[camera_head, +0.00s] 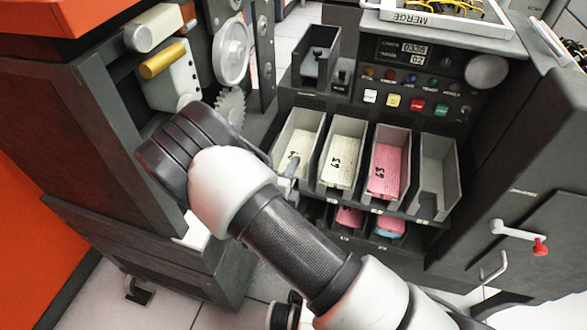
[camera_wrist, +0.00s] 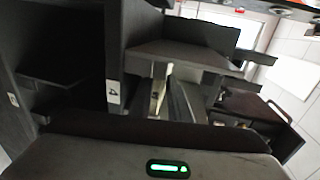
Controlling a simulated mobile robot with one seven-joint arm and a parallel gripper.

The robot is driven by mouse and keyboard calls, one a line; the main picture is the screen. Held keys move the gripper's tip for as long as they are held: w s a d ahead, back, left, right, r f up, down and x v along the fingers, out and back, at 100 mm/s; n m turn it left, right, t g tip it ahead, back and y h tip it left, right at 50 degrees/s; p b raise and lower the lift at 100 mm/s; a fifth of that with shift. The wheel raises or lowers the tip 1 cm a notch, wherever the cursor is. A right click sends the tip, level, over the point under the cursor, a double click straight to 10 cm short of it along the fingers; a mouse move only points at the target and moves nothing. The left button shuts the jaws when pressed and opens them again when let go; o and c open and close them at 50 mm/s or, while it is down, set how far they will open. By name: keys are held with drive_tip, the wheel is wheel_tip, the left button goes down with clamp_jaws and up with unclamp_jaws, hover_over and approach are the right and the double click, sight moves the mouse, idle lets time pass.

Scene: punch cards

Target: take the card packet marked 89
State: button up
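Three card packets lie in grey open bins in the head view: a cream packet (camera_head: 296,150) in the left bin, a cream packet (camera_head: 342,160) in the middle bin and a pink packet (camera_head: 384,172) in the bin to its right. Each has dark handwritten marks. They are tilted and too small to read surely, so I cannot tell which says 89. My gripper (camera_wrist: 165,145) shows its dark body and a green light in the wrist view. My bent arm reaches left of the bins. The fingers are not clear, and no packet is seen held.
An empty grey bin (camera_head: 438,172) is at the right end of the row. More packets (camera_head: 389,226) lie in a lower row. A button panel (camera_head: 415,85) stands behind. A red-knobbed lever (camera_head: 518,233) juts out at right.

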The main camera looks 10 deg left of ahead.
clamp_jaws()
drive_tip(key=shift+s+r+p, duration=0.1)
drive_tip(key=shift+r+p, duration=0.95)
drive_tip(key=shift+s, duration=0.15)
drive_tip(key=f+p+v, duration=0.3)
drive_tip(key=f+v, duration=0.1)
drive_tip(key=v, duration=1.9)
drive_tip(key=shift+s, duration=0.5)
drive_tip(key=shift+a, duration=0.1)
